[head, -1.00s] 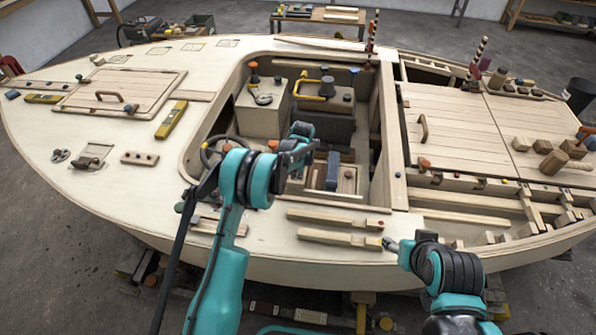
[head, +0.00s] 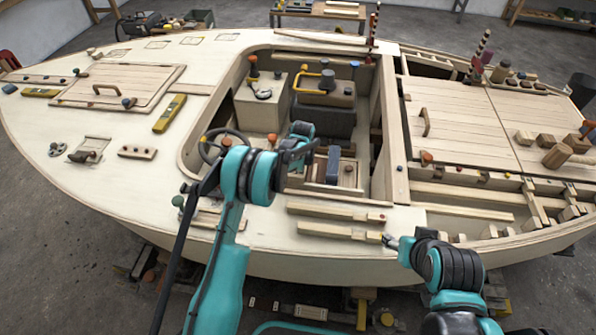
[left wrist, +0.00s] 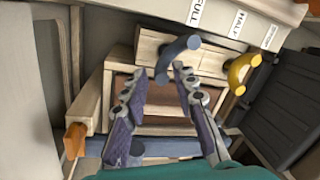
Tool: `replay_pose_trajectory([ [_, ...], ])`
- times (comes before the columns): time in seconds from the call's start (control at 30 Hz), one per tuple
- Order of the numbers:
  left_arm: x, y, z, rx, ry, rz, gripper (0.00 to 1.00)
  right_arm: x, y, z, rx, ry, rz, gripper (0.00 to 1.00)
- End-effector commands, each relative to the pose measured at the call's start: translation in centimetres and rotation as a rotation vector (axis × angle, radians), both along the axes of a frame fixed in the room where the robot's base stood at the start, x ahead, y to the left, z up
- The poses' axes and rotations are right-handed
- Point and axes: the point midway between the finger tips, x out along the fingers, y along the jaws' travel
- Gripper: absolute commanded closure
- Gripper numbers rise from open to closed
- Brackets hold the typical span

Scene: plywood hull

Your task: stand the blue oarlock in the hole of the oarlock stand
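In the left wrist view a blue curved piece (left wrist: 176,58), which looks like the oarlock, sits against a pale wooden block (left wrist: 150,42) just beyond my left fingertips. I cannot tell how it is seated. My left gripper (left wrist: 155,76) has its two fingers apart, with nothing visibly clamped between them. In the head view my left gripper (head: 303,148) is over the cockpit, its fingers partly hidden by the arm. I cannot make out the oarlock stand or its hole for certain. My right gripper (head: 392,241) is low by the near deck edge, its fingers too small to read.
A blue bar (left wrist: 170,147) lies beneath my left fingers. Wooden strips (head: 338,231) lie on the near deck close to my right gripper. The cockpit walls surround the left gripper's area.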

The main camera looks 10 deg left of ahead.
Motion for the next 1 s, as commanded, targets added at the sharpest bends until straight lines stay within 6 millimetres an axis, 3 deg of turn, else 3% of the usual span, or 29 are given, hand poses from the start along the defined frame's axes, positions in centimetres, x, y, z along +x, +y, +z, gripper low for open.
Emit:
replay_pose_trajectory([
  [0.3,0.0,0.0,0.1,0.000,0.000,0.000,0.61,0.0,0.0,0.0,0.000,0.000,0.000,0.44],
  [0.43,-0.2,-0.1,1.1,0.000,0.000,0.000,0.61,0.0,0.0,0.0,0.000,0.000,0.000,0.44],
  [0.8,-1.5,-0.7,8.6,0.000,0.000,-0.001,0.61,0.0,0.0,0.0,0.000,0.000,0.000,0.44],
  [1.0,-1.9,-1.0,11.2,0.000,0.000,-0.001,0.61,0.0,0.0,0.0,0.000,0.000,0.000,0.44],
])
